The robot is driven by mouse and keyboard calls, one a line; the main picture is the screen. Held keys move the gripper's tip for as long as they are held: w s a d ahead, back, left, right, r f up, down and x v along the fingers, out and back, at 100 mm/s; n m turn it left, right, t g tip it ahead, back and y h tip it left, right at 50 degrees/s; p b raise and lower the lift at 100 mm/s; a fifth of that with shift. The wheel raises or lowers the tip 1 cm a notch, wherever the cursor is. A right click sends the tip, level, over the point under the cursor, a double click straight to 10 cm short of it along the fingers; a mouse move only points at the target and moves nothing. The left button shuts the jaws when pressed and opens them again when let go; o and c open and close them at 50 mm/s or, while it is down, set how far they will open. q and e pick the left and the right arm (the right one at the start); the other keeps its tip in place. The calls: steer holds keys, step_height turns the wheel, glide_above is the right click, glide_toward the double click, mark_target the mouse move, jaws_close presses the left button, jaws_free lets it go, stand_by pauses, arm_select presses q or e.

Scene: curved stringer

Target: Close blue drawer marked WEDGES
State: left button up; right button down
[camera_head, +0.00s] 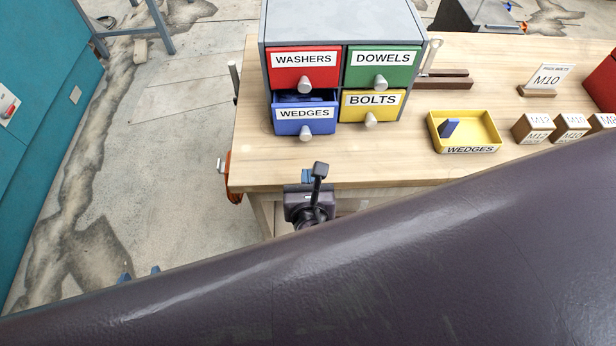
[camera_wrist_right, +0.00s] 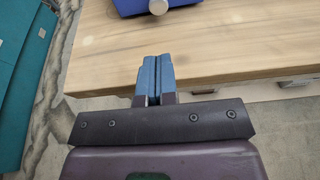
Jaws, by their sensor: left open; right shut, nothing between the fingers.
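The blue drawer marked WEDGES (camera_head: 305,119) is the lower left one of the cabinet. It is pulled partly out, and dark blue contents show behind its front. Its round knob (camera_head: 306,134) also shows at the top of the right wrist view (camera_wrist_right: 158,7), under the blue drawer front (camera_wrist_right: 132,6). My right gripper (camera_head: 308,176) is at the bench's front edge, in front of the knob and apart from it. Its blue fingers (camera_wrist_right: 153,78) are shut and empty. My left gripper (camera_head: 140,274) shows only two separated blue fingertips at the lower left, over the floor; the rest is hidden.
The grey cabinet (camera_head: 335,22) also holds shut red, green and yellow drawers. A yellow tray (camera_head: 434,131) labelled WEDGES holds a blue wedge to the right. Labelled wooden blocks (camera_head: 533,128) stand further right. Bench top (camera_head: 255,165) in front of the drawer is clear.

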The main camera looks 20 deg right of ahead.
glide_toward(305, 128)
steer(key=w+f, duration=0.1)
steer(key=w+d+f, duration=0.1)
steer(key=w+f, duration=0.1)
steer(key=shift+w, duration=0.2)
steer(key=shift+w+d, duration=0.1)
steer(key=shift+w, duration=0.45)
steer(key=w, duration=0.2)
steer(key=w+d+p, duration=0.1)
steer(key=w, duration=0.1)
steer(key=shift+d+r, duration=0.1)
steer(key=shift+d, duration=0.05)
steer(key=shift+w, duration=0.1)
steer(key=shift+r, duration=0.1)
steer(key=shift+d, duration=0.1)
